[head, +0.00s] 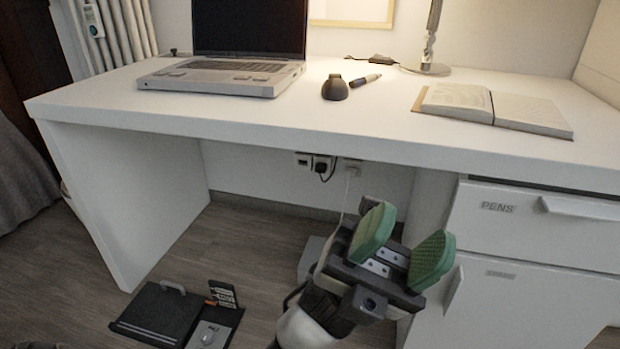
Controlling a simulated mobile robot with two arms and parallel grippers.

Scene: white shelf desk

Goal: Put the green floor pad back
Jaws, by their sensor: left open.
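My left gripper (410,236) is raised in front of the desk's kneehole, left of the drawers. Its two green-faced fingers stand apart, with nothing between them. I cannot make out a green pad on the floor, apart from the green on my own fingers. On the floor at the lower left lies a dark flat slab (158,316) with a grey handle-like piece. My right gripper is not in view.
Labelled drawers (520,225) stand at the right. A grey box (311,258) sits behind my gripper.

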